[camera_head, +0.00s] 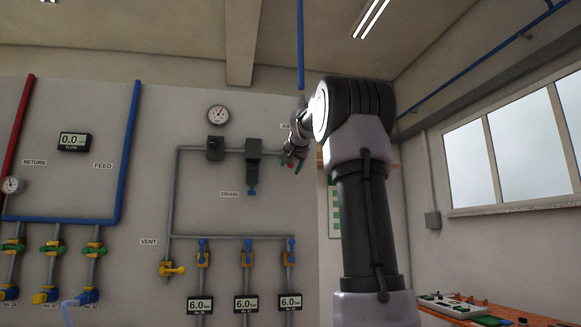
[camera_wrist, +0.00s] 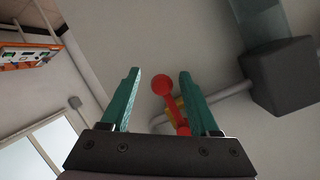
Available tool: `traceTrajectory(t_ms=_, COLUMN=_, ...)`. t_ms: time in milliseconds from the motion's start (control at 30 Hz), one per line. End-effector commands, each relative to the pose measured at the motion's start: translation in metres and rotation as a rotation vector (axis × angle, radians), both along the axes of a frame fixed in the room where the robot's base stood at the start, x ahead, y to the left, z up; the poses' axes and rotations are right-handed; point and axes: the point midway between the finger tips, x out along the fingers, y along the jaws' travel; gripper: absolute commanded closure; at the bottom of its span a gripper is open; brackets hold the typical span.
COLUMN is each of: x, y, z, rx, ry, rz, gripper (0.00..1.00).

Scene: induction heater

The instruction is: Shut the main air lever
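The main air lever is most likely the red lever (camera_wrist: 167,92) with a round knob, on a yellow valve body (camera_wrist: 174,106) on a grey pipe. In the wrist view its knob shows between the two green fingers of my gripper (camera_wrist: 160,74), with a gap on each side. My gripper is open. In the head view my gripper (camera_head: 291,162) is at the right end of the upper grey pipe, with a small bit of the red lever (camera_head: 291,165) showing near the fingers. My arm and gripper hide most of the valve there.
A dark block unit (camera_head: 253,147) hangs on the same pipe left of my gripper, above the DRAIN label. A blue pipe (camera_head: 300,45) comes down from the ceiling close to my wrist. A pressure gauge (camera_head: 218,115) is further left. A bench (camera_head: 465,308) stands at the lower right.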

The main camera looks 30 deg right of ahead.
Motion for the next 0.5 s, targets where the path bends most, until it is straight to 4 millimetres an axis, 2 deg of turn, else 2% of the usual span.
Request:
traceTrajectory(t_ms=333, x=-0.003, y=0.001, z=0.003, rx=-0.001, ry=-0.003, rz=0.000, gripper=0.39)
traceTrajectory(t_ms=500, x=-0.026, y=0.008, z=0.011, rx=-0.001, ry=-0.004, rz=0.001, gripper=0.39)
